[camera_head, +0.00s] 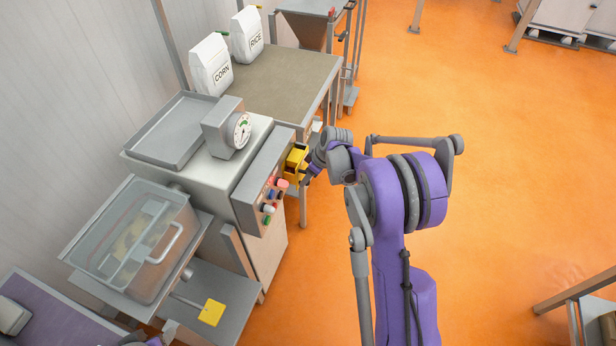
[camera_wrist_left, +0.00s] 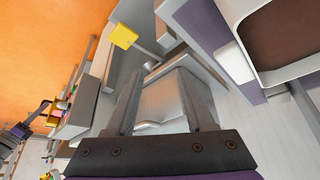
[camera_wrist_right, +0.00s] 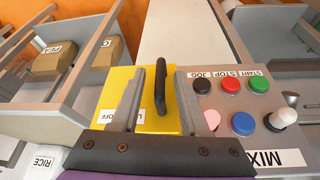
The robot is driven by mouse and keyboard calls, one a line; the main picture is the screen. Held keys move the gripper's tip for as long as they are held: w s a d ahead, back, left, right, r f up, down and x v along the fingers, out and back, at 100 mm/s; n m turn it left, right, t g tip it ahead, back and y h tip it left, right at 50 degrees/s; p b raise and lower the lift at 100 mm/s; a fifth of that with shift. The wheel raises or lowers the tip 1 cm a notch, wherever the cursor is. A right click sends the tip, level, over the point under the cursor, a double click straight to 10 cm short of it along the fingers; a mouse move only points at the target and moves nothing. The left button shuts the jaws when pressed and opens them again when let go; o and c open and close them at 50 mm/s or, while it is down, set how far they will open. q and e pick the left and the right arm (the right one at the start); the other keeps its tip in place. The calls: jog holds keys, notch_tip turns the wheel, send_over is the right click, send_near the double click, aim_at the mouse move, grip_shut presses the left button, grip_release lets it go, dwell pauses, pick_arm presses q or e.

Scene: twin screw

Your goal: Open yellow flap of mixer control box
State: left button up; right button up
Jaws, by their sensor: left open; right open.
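The mixer control box (camera_head: 268,185) is a grey panel on the machine's front with coloured buttons. Its yellow flap (camera_head: 296,158) sits at the panel's far end and also shows in the right wrist view (camera_wrist_right: 116,88), with a black upright handle (camera_wrist_right: 160,84) on it. My right gripper (camera_head: 311,173) is open at the flap. In the right wrist view its fingers (camera_wrist_right: 162,78) stand either side of the handle; contact cannot be told. My left gripper (camera_wrist_left: 160,78) is open and empty in its wrist view, near grey metal parts of the machine.
Right of the flap are several buttons, including a red one (camera_wrist_right: 232,84), and a MIX label (camera_wrist_right: 274,159). A clear-lidded hopper (camera_head: 135,240), yellow pad (camera_head: 212,313) and dial scale (camera_head: 228,130) are nearby. CORN (camera_head: 211,66) and RICE (camera_head: 247,35) bags stand behind.

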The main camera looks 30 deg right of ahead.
jog(key=shift+c, duration=0.2)
grip_shut()
dwell(1.3)
